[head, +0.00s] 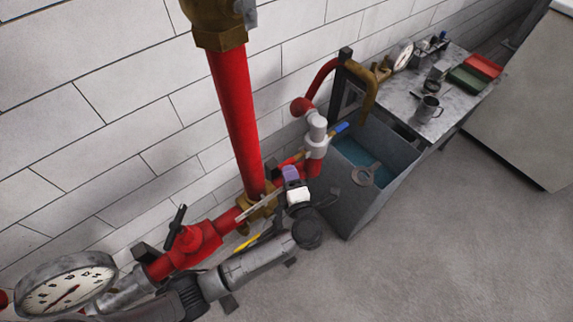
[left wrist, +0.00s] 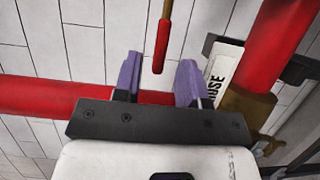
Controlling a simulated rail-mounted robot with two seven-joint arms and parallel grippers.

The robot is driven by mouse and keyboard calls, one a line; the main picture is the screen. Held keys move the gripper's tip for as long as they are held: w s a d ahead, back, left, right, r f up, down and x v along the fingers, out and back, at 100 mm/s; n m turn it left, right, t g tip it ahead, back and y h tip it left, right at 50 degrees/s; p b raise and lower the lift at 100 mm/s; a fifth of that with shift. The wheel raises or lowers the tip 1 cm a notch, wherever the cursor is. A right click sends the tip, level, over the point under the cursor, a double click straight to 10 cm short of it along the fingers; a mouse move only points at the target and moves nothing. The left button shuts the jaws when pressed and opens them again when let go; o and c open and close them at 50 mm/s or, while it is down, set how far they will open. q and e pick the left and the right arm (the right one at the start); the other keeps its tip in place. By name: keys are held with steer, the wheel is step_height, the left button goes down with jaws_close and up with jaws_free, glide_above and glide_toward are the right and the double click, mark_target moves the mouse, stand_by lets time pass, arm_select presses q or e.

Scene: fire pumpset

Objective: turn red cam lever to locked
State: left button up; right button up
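My left gripper (head: 290,173) has purple fingertips and is beside the red pipework, right of the tall red pipe. In the left wrist view, its fingers (left wrist: 161,82) are spread apart with nothing clamped between them. A thin red lever (left wrist: 161,45) hangs in from the top of that view, and its rounded lower end appears between the two fingertips. No contact with either finger shows. I cannot tell the lever's distance from the fingers or its lock state. In the head view I cannot pick the lever out clearly. My right gripper is in neither view.
A tall red pipe (head: 234,120) stands left of the gripper. A red valve body (head: 195,243) and a pressure gauge (head: 66,288) lie lower left. A grey water tank (head: 385,195) stands to the right, before a cluttered table (head: 405,100). The right floor is clear.

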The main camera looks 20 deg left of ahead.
mark_target(291, 162)
arm_select(q)
steer(key=shift+x, duration=1.65)
steer(key=shift+c, duration=0.4)
jaws_close()
